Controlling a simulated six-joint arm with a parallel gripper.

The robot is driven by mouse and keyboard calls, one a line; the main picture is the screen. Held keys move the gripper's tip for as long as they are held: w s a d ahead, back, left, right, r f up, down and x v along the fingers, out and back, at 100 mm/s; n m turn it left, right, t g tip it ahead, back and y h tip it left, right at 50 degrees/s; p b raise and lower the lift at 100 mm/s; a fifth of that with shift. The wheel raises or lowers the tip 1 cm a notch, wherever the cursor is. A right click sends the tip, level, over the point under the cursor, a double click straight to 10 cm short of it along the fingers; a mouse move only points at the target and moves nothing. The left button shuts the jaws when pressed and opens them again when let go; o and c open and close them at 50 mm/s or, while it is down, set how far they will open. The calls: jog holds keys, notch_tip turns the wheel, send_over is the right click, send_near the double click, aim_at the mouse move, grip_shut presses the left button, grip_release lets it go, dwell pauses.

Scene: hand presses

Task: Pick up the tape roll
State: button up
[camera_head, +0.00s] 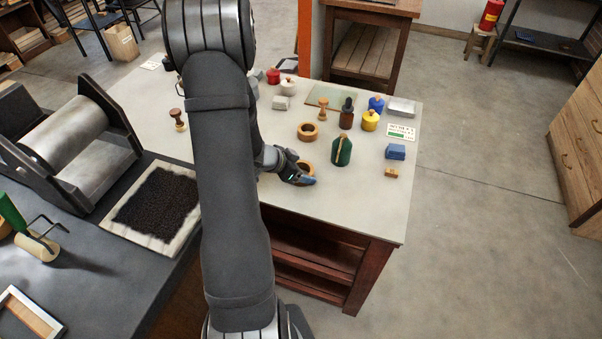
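Two tan-brown rings that look like tape rolls lie on the pale table (375,205). The farther tape roll (307,132) stands clear, with nothing touching it that I can see. The nearer tape roll (309,163) is at my gripper (306,180), which covers its near left part. My gripper reaches in from the left, low over the table, with its fingertips at the near edge of this roll. The fingers are small and dark, and I cannot tell whether they are open, shut or touching the roll.
A dark green bottle (342,152) stands close to the right of the nearer roll. A brown bottle (347,114), a yellow jar (370,120), a blue block (395,152) and a small wooden block (391,173) are nearby. The table's front right is clear.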

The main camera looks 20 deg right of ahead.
jog(key=shift+c, duration=0.5)
notch_tip(320, 180, up, 10)
dwell(0.4)
